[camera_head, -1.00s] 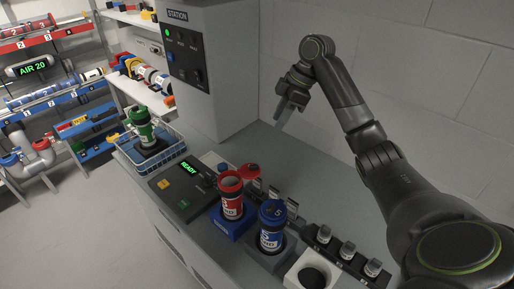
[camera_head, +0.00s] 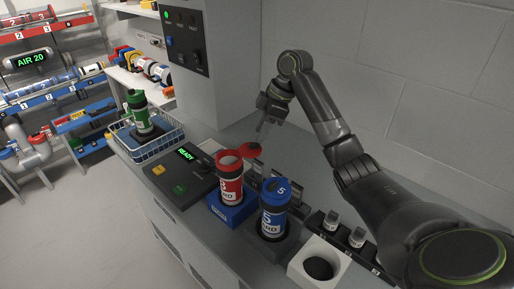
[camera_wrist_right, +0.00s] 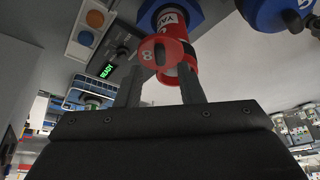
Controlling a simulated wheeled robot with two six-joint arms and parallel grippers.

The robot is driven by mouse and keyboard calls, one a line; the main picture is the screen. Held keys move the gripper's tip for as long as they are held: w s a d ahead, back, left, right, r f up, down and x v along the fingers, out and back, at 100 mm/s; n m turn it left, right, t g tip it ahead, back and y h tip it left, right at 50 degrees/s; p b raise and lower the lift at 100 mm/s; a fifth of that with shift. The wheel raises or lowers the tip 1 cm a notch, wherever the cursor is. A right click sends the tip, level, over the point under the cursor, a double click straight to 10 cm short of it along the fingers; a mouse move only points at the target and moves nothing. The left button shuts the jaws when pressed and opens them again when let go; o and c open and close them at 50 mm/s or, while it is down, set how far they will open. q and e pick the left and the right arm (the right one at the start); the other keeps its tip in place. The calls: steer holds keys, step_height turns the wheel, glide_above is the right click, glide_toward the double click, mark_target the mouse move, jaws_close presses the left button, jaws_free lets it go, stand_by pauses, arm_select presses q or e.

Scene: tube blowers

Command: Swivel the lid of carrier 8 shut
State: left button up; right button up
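Red carrier 8 (camera_head: 231,183) stands upright in a blue block (camera_head: 233,212) on the counter. Its top looks open, and its red lid (camera_head: 250,149) sticks out to the side, toward the wall. In the right wrist view the red lid (camera_wrist_right: 150,54) bears an 8 and lies just beyond my right gripper's fingers. My right gripper (camera_head: 262,129) is above and behind the lid in the head view. Its two fingers are apart with nothing held between them, as the wrist view (camera_wrist_right: 160,88) shows. My left gripper is out of view.
Blue carrier 5 (camera_head: 274,213) stands in a dark block close right of carrier 8. A white holder (camera_head: 320,265) and small capped vials (camera_head: 356,238) are farther right. A control panel (camera_head: 180,175) reading READY and a wire basket with a green carrier (camera_head: 140,112) are left.

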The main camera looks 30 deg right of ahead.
mark_target(255, 143)
steer(key=shift+x, duration=1.85)
steer(key=shift+c, duration=0.3)
jaws_close()
